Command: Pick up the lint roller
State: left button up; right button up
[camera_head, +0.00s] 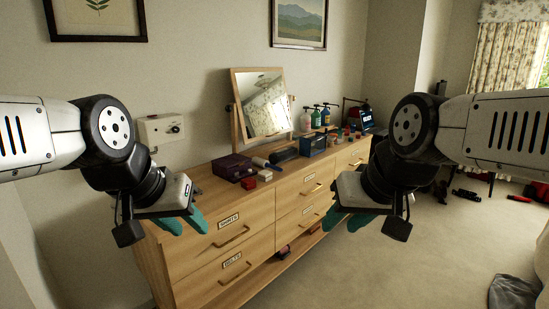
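A small pale roller-shaped thing with a dark end (265,163) lies on the dresser top, right of a dark maroon box; it looks like the lint roller, but it is too small to be sure. My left gripper (184,222) has teal fingers spread apart, open and empty, in front of the dresser's left end. My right gripper (347,220) is also open and empty, in front of the dresser's right part. Both hang nearer to me than the dresser top, clear of the roller.
The wooden dresser (255,214) has labelled drawers. A maroon box (232,167), small red things (264,175), a dark cylinder (284,155), a blue box (317,143), bottles (316,117) and a tilted mirror (263,105) stand on it.

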aim_at(264, 164)
jog(key=i+l, duration=0.2)
jog(key=l, duration=0.15)
jog(key=i+l+z, duration=0.2)
jog(key=i, duration=0.25)
jog(key=i+l+z, duration=0.15)
jog(key=i+l, duration=0.15)
jog(key=i+l+z, duration=0.1)
jog(key=i, duration=0.3)
jog(key=i+j+z, duration=0.1)
jog(key=i+j, duration=0.2)
jog(key=i+j+z, duration=0.1)
jog(key=i+j, duration=0.2)
jog(key=j, duration=0.15)
jog(key=i+j+z, duration=0.1)
jog(key=i+j, duration=0.15)
jog(key=j, duration=0.15)
